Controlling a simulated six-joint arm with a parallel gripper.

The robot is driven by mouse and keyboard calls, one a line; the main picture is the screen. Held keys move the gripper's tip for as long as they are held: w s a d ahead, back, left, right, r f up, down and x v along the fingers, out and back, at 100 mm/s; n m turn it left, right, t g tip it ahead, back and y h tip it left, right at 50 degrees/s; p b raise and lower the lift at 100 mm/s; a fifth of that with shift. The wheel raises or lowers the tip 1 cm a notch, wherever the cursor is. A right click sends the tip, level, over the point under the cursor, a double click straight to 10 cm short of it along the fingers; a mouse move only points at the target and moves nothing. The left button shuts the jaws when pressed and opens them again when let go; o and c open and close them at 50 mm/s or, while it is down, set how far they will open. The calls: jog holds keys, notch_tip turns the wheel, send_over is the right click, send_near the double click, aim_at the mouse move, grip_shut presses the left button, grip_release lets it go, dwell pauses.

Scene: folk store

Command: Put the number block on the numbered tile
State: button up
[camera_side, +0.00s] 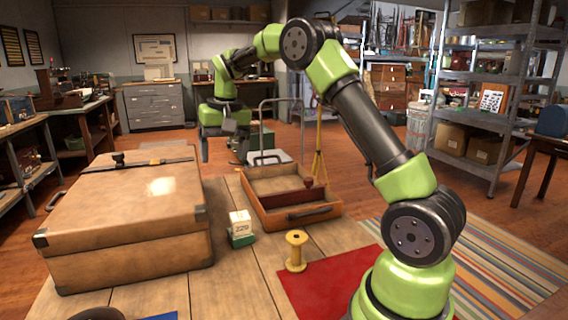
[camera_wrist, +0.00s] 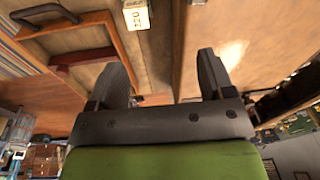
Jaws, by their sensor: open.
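The number block (camera_side: 240,222) is a small cream block with a dark number, which looks like 220. It stands upright on the wooden table between the suitcase and the wooden tray. A green part (camera_side: 242,239) lies at its foot; I cannot tell whether this is a separate tile. The block also shows at the top edge of the wrist view (camera_wrist: 137,15), partly cut off. My gripper (camera_side: 222,152) is open and empty, fingers down, behind and above the block, well apart from it. Its two spread fingers show in the wrist view (camera_wrist: 161,78). I see no clearly numbered tile.
A large tan suitcase (camera_side: 125,215) fills the table's left. A shallow wooden tray (camera_side: 300,214) with a dark red divider and a small dark red object stands right of the block. Bare table lies in front.

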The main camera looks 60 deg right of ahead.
jog(key=s+a+r+n+t, duration=0.1)
jog(key=s+a+r+t, duration=0.1)
jog(key=s+a+r, duration=0.3)
jog(key=s+a+r+n+t+y, duration=0.1)
jog(key=s+a+t, duration=0.1)
jog(key=s+a, duration=0.3)
jog(key=s+a+n+t+y, duration=0.1)
jog(key=s+a, duration=0.5)
jog(key=s, duration=0.7)
jog(key=shift+r+n+t, duration=0.35)
jog(key=shift+n+t, duration=0.05)
